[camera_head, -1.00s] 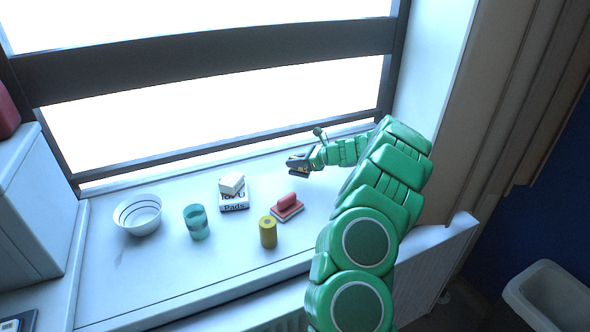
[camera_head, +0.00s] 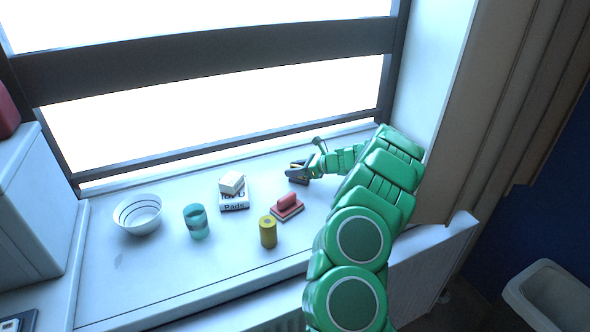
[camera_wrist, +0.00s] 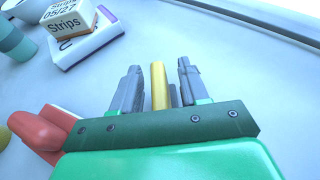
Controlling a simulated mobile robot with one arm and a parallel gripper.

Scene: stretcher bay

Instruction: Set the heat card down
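The heat card appears to be the thin yellow-edged piece between my fingers in the wrist view (camera_wrist: 160,86). It is seen edge-on, with a narrow gap to the finger on each side. My gripper (camera_wrist: 159,82) looks open around it. In the head view my gripper (camera_head: 299,171) is low over the right part of the sill, behind the red-handled block, with a small dark piece at its fingertips. Whether the card's lower edge touches the sill cannot be told.
On the sill (camera_head: 130,280) stand a white bowl (camera_head: 138,222), a teal cup (camera_head: 196,222), a pads box (camera_head: 234,203) with a strips box (camera_head: 231,183) on it, a yellow cylinder (camera_head: 268,233) and a red-handled block (camera_head: 287,207). The window is behind; the sill right of the gripper is clear.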

